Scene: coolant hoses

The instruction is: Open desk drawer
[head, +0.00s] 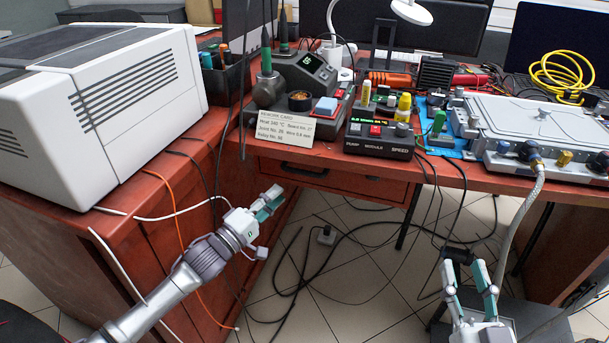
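The desk drawer (352,182) is a red-brown front under the middle desktop, and it looks shut. A dark handle (305,172) shows on its left part, below the note card. My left gripper (270,199) is in front of the left cabinet, left of and a little below the handle, apart from it. Its teal fingers lie close together in this view, and I cannot tell whether they are open or shut. My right gripper (468,268) is low at the right, fingers apart and empty, well away from the drawer.
A grey-white machine (110,100) sits on the left cabinet. Control boxes (380,136), a note card (285,135) and a metal plate (540,125) are on the desk. Cables (300,255) hang and lie across the tiled floor. A grey hose (515,225) hangs at the right.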

